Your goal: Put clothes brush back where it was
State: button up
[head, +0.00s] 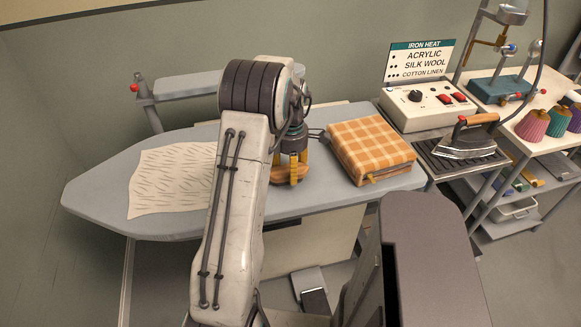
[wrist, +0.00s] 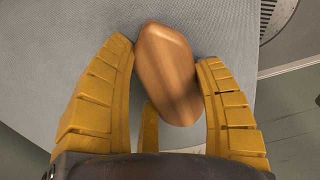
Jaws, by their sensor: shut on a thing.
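The clothes brush (wrist: 168,72) has a smooth wooden body and shows in the wrist view between the yellow fingers of my gripper (wrist: 166,85). The fingers are shut on it from both sides. In the head view the brush (head: 283,175) is a small brown shape at the lower end of my gripper (head: 292,172), over the grey ironing board (head: 330,198). My arm hides part of the board. I cannot tell whether the brush touches the board. Its bristles are not visible.
A wrinkled cream cloth (head: 165,182) lies on the board's left. An orange checked folded cloth (head: 370,146) lies just right of my gripper. An iron (head: 468,140) stands on a dark rack by the iron heat box (head: 425,104). A shelf trolley with colored spools (head: 533,123) is far right.

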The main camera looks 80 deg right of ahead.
jog(key=shift+f, duration=0.15)
jog(key=o, duration=1.2)
notch_tip(320, 180, up, 12)
jog(key=shift+r, duration=0.2)
